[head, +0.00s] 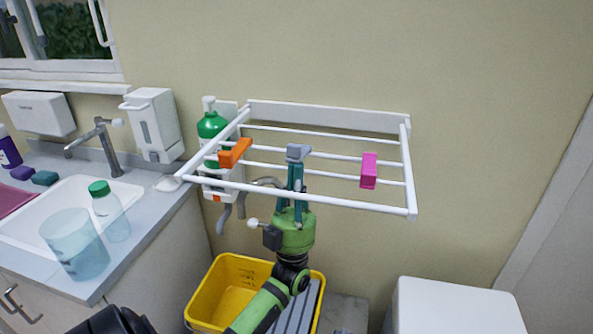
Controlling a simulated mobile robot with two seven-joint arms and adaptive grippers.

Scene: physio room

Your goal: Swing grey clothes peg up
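The grey clothes peg (298,152) sits on a bar of the white drying rack (345,203), near its middle. Its top shows; its lower part is hidden by my fingers.
An orange peg (235,152) sits on the rack to the left; a pink peg (368,171) hangs to the right. A green bottle (211,125) stands behind the rack's left end. A yellow bin (236,277) is below, with a counter and sink to the left.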

